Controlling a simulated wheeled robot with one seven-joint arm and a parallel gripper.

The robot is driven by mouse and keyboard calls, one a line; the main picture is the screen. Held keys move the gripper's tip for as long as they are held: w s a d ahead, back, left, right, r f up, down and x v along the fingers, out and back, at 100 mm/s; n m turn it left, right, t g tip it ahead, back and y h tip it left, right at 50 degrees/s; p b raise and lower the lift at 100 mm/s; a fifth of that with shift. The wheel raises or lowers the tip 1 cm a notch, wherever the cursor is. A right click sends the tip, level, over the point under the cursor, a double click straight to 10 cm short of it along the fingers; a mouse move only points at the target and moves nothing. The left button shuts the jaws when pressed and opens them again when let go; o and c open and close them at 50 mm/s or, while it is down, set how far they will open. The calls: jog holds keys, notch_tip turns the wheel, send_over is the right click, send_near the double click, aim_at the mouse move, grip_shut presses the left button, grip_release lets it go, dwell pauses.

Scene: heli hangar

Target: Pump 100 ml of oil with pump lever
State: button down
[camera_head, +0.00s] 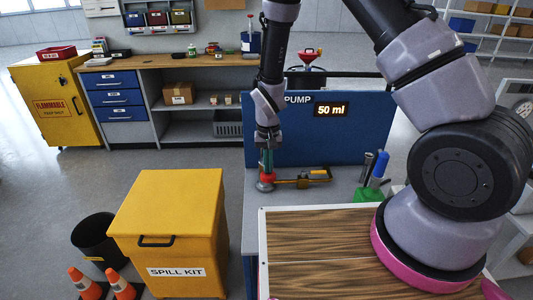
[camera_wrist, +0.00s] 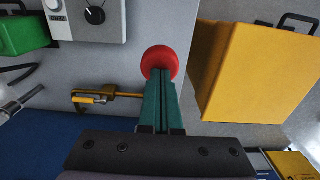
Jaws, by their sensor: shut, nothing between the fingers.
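The pump's blue panel (camera_head: 345,140) carries a display (camera_head: 331,110) that reads "50 ml". In front of it on the grey bench is a brass-coloured bar (camera_head: 302,181), which also shows in the wrist view (camera_wrist: 95,97). A round red knob (camera_head: 266,177) is at the left of this bar; in the wrist view the knob (camera_wrist: 160,62) shows just beyond my fingertips. My gripper (camera_head: 266,169) points down over the knob with its teal fingers (camera_wrist: 160,74) shut together and empty. I cannot tell whether the fingertips touch the knob. My fingers hide part of it.
A yellow spill kit box (camera_head: 170,235) stands left of the bench, with a black bin (camera_head: 96,240) and orange cones (camera_head: 88,284) beside it. A green holder with tools (camera_head: 369,195) is right of the pump. A white box with a dial (camera_wrist: 92,18) shows in the wrist view.

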jog(key=shift+f, duration=4.4)
notch_tip(320, 180, up, 13)
jog(key=shift+f, duration=0.15)
